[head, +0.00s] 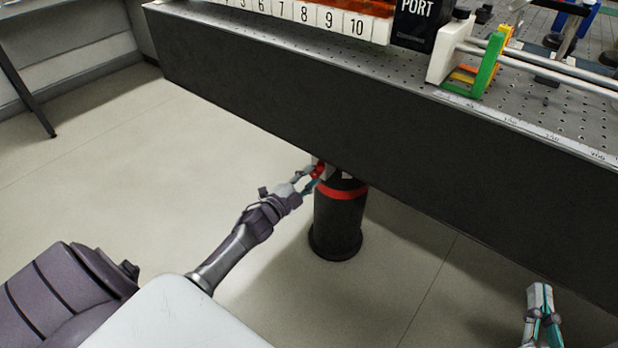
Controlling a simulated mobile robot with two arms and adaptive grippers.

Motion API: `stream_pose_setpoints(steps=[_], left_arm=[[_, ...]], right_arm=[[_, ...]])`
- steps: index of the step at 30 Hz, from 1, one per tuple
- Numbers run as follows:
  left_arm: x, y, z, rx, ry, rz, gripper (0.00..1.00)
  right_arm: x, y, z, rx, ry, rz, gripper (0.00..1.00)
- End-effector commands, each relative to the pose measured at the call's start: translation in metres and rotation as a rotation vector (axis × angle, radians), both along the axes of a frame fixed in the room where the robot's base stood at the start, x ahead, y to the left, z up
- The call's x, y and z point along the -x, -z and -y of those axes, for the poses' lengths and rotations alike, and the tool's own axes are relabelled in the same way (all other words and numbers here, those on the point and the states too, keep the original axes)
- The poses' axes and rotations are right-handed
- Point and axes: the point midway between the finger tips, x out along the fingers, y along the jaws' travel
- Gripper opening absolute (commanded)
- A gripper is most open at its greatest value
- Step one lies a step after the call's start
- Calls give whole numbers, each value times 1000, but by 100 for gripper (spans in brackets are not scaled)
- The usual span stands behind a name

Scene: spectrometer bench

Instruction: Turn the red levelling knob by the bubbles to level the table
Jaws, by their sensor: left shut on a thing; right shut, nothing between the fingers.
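The red levelling knob (318,171) shows as a small red patch under the front edge of the table (370,150), at the top of a black leg (337,222) with a red band. My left gripper (313,176) reaches in from the left and is shut on the knob; its fingers hide part of it. My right gripper (542,322) is at the lower right, in front of the table's dark side, shut and empty, apart from everything. No bubble level can be made out in this view.
On the perforated table top stand a numbered rack (310,14), a black box marked PORT (416,22), a green bracket (487,66) and metal rails (560,68). The pale floor (130,170) left of the leg is clear. A bench stands at the far left.

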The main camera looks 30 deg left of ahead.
Motion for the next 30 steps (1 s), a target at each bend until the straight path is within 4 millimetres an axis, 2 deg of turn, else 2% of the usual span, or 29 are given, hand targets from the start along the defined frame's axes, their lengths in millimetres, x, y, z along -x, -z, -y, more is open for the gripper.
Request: stream_pose_setpoints(steps=[3,4,8,9,17,20,23,30], left_arm=[[0,0,1,1,2,0,0],[0,0,1,2,2,0,35],[0,0,1,2,2,0,57],[0,0,1,2,2,0,59],[1,0,0,2,0,-1,59],[7,1,0,2,1,-2,59],[20,2,-1,2,1,-3,59],[72,2,-5,3,1,-4,59]], right_arm=[[0,0,0,0,0,0,0],[0,0,0,0,0,0,0],[0,0,0,0,0,0,0],[0,0,0,0,0,0,0],[-1,2,1,2,1,-6,0],[-1,2,1,2,1,-6,0],[0,2,1,2,1,-5,0],[0,1,0,1,1,-3,0]])
